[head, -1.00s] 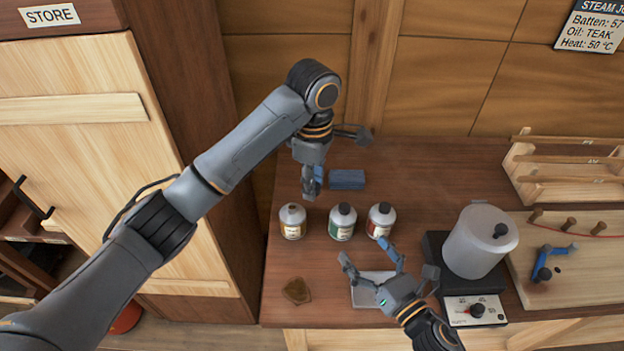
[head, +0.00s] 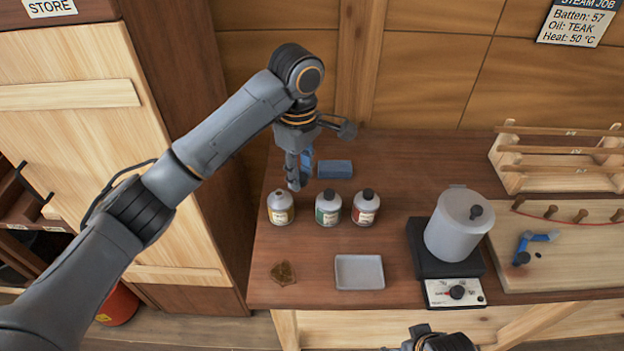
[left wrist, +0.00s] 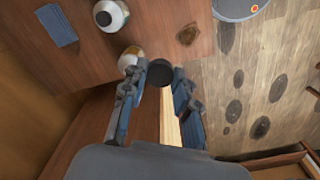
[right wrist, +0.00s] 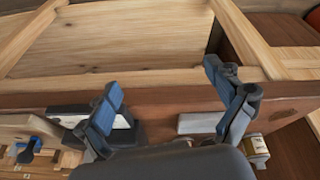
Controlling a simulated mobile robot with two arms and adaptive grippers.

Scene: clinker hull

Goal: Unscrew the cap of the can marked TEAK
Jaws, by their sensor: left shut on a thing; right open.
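Three small cans stand in a row on the bench. The left can (head: 281,208) has a yellowish label and shows no dark cap on top. The middle can (head: 328,208) has a green label and the right can (head: 365,207) a red one; both wear black caps. The lettering is too small to read, so I cannot tell which says TEAK. My left gripper (head: 297,178) is just behind the left can, shut on a round black cap (left wrist: 160,73). The left can (left wrist: 131,58) shows beyond it. My right gripper (right wrist: 170,105) is open and empty at the bench's front.
A shallow grey tray (head: 359,273) lies empty in front of the cans, with a brown patch (head: 283,273) to its left. A blue block (head: 335,169) lies behind. A lidded pot (head: 459,225) on a heater stands right. The wall sign (head: 583,22) reads Oil: TEAK.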

